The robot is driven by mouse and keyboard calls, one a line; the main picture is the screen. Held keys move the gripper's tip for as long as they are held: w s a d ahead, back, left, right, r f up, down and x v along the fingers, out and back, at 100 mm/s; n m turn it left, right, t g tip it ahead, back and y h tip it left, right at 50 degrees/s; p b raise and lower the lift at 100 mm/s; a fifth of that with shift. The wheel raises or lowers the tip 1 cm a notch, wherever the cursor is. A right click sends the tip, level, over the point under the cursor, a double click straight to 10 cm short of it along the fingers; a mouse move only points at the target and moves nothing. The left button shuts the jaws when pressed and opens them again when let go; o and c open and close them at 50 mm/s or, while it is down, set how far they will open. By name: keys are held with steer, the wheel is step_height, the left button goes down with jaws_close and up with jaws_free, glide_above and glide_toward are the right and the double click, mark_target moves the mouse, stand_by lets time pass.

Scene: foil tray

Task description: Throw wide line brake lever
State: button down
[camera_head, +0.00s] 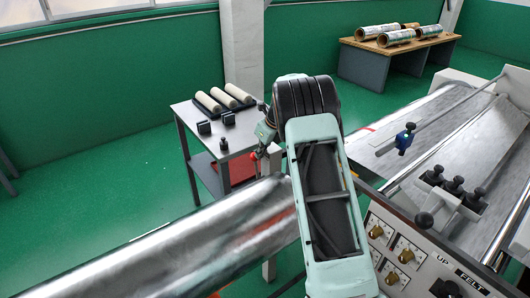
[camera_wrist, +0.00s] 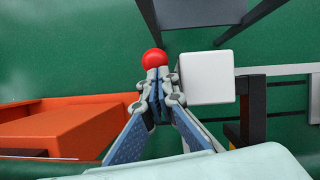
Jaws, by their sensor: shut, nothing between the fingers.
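A red ball knob (camera_wrist: 155,59), which looks like the end of the brake lever, shows in the wrist view right at the tips of my gripper (camera_wrist: 157,80). The fingers are shut with nothing between them, and the knob is just beyond the tips. I cannot tell whether they touch it. The lever's shaft is hidden behind the fingers. In the head view my gripper (camera_head: 262,150) is small beside the grey cart, with a red spot (camera_head: 254,157) at its tip. My arm hides much of the area around it.
A pale square block (camera_wrist: 207,78) stands close right of the fingers. An orange-red box (camera_wrist: 60,130) lies left. The grey cart (camera_head: 185,110) carries several rollers and dark blocks. A large shiny foil roll (camera_head: 190,250) lies in front, and a control panel (camera_head: 400,250) stands right.

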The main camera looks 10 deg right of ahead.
steer(key=w, duration=0.1)
steer(key=w+a+p, duration=0.1)
steer(key=shift+w, duration=0.4)
steer(key=shift+w+a+f+p, duration=0.25)
steer(key=shift+w+a+p, duration=0.1)
steer(key=shift+w, duration=0.25)
steer(key=shift+w+a+f+p, duration=0.2)
steer(key=shift+w+p, duration=0.1)
steer(key=shift+w, duration=0.25)
